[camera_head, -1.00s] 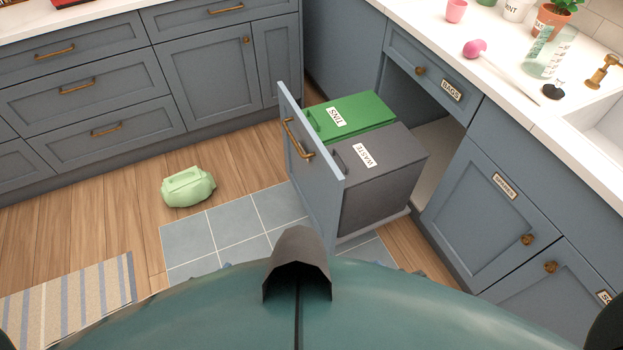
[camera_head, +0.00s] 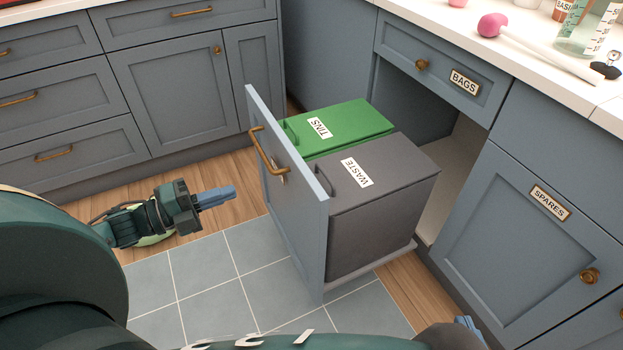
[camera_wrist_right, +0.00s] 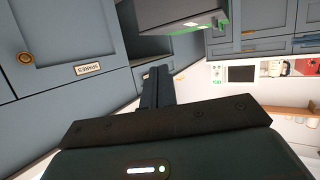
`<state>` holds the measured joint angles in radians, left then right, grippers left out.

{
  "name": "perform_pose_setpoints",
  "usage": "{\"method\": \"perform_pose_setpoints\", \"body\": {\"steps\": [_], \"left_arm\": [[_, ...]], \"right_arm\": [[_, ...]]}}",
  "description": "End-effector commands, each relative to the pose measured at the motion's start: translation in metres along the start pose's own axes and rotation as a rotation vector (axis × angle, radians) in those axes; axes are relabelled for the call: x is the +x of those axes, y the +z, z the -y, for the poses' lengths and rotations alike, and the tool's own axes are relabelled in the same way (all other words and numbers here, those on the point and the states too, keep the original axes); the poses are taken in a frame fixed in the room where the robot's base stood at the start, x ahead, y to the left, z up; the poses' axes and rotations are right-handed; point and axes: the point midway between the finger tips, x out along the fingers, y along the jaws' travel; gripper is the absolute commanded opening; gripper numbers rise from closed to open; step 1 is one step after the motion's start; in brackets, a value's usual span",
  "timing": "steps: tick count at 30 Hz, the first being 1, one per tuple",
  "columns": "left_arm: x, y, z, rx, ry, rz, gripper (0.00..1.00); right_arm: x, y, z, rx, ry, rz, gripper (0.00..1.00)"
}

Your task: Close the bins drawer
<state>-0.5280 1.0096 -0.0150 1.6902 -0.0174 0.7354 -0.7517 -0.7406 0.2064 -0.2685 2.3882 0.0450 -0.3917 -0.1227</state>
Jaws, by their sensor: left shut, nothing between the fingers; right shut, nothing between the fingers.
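The bins drawer stands pulled out of the blue-grey cabinet, its front panel (camera_head: 300,215) facing left with a brass handle (camera_head: 264,152). In it sit a green bin (camera_head: 365,122) labelled TINS and a dark grey bin (camera_head: 385,205) labelled WASTE. My left gripper (camera_head: 232,194) is shut and empty, left of the panel and apart from it, pointing right. My right gripper (camera_head: 466,324) just shows at the bottom edge, right of the drawer. It is shut and empty, and its fingers also show in the right wrist view (camera_wrist_right: 156,85).
A BAGS drawer (camera_head: 440,66) is above the opening, and a SPARES cupboard door (camera_head: 520,235) is to its right; both are shut. A pale green bag (camera_head: 150,239) lies on the floor, mostly hidden by my left arm. Tiled floor (camera_head: 215,280) left of the drawer is clear.

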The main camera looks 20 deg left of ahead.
Motion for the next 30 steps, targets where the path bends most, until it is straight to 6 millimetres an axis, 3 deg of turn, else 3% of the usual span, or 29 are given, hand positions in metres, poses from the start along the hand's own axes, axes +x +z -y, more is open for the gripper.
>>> {"method": "perform_pose_setpoints", "body": {"steps": [10, 21, 30], "left_arm": [[0.051, 0.0, 0.0, 0.004, -0.005, -0.003, 0.0], [0.112, 0.0, 0.001, 0.0, -0.005, 0.0, 0.0], [0.136, 0.0, 0.001, -0.002, 0.0, 0.001, 0.0]], "right_arm": [[0.01, 0.01, 0.002, -0.041, -0.004, -0.024, 0.0], [0.015, 0.006, 0.002, -0.075, 0.008, -0.13, 0.0], [0.016, 0.004, 0.003, -0.085, 0.01, -0.167, 0.0]]}}
